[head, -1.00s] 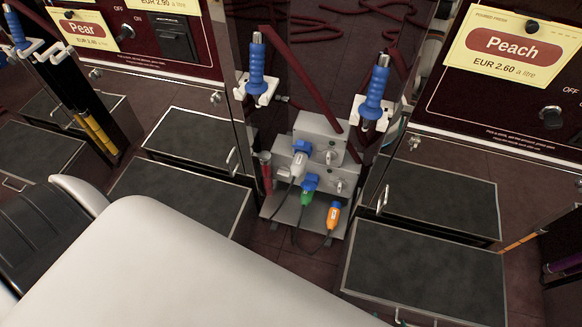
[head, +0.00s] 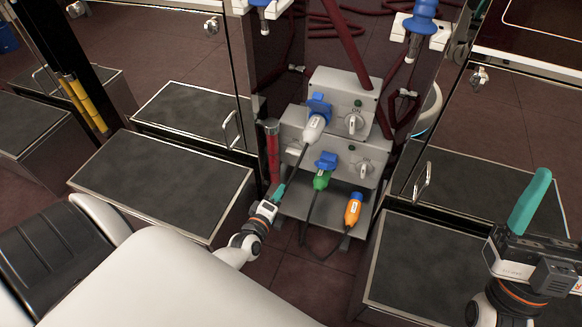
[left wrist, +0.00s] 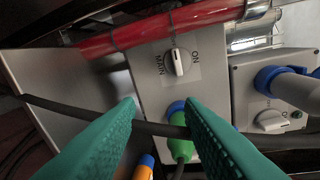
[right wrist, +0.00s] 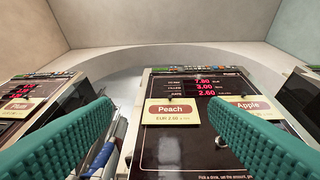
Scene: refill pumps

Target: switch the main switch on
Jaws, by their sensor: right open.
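The main switch (left wrist: 176,62) is a white knob marked MAIN and ON in the left wrist view. Its handle runs up and down that picture, with ON at its right. It is on a grey box beside a green plug (left wrist: 180,145) in a blue socket. In the head view I cannot make it out on the lower box (head: 340,172). My left gripper (head: 278,193) is low at that box's left side. In the left wrist view its teal fingers (left wrist: 160,104) are apart and empty, short of the knob. My right gripper (head: 530,200) is open and empty, raised at the right.
A dark cable (left wrist: 80,115) crosses just past my left fingertips. A red tube (left wrist: 180,30) runs beside the switch. A white plug (head: 314,128) is in the upper box, and an orange plug (head: 353,210) stands below. Dark-topped platforms (head: 165,185) flank the boxes.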

